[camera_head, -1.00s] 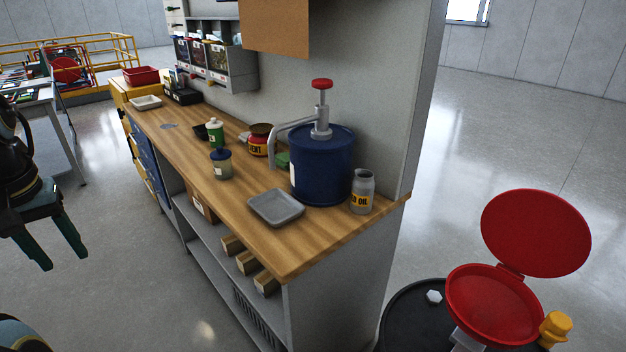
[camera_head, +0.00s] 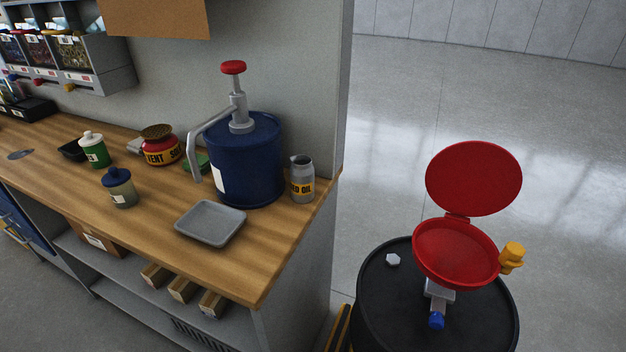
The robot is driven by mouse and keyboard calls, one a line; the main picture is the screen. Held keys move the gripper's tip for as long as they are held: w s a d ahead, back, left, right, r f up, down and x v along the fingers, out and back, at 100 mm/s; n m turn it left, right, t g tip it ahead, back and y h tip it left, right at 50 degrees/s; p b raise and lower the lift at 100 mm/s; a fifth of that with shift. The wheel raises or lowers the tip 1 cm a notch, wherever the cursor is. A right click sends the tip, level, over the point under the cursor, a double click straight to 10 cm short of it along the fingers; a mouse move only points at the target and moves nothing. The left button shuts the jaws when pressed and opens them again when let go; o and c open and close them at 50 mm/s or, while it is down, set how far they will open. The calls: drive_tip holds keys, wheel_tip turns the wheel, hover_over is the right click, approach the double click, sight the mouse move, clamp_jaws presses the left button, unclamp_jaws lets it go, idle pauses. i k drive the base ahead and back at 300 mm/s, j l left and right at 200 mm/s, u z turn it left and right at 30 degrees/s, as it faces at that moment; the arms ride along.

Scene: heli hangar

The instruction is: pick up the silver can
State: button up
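The silver can (camera_head: 302,179) stands upright near the right end of the wooden workbench (camera_head: 235,268). It has a yellow label band with dark lettering that reads partly "D OIL". It stands just right of a large blue drum (camera_head: 250,170) with a grey pump and red knob. I cannot tell whether the can and the drum touch. My gripper is not in view now.
A grey tray (camera_head: 210,223) lies left of the can. A blue-lidded jar (camera_head: 119,188), a green-and-white bottle (camera_head: 94,150) and a red-and-yellow pot (camera_head: 161,148) stand further left. A black barrel (camera_head: 375,300) with a red open-lidded funnel (camera_head: 455,253) stands right of the bench.

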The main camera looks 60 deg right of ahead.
sight(303, 170)
drive_tip(key=i+z, duration=0.2)
drive_tip(key=z, duration=0.25)
drive_tip(key=i+j+z, duration=0.1)
drive_tip(key=z, duration=0.35)
drive_tip(key=i+j+z, duration=0.2)
drive_tip(key=z, duration=0.2)
drive_tip(key=i+j+z, duration=0.25)
drive_tip(key=z, duration=0.2)
drive_tip(key=i+j+z, duration=0.1)
drive_tip(key=j+z, duration=0.15)
drive_tip(key=z, duration=0.2)
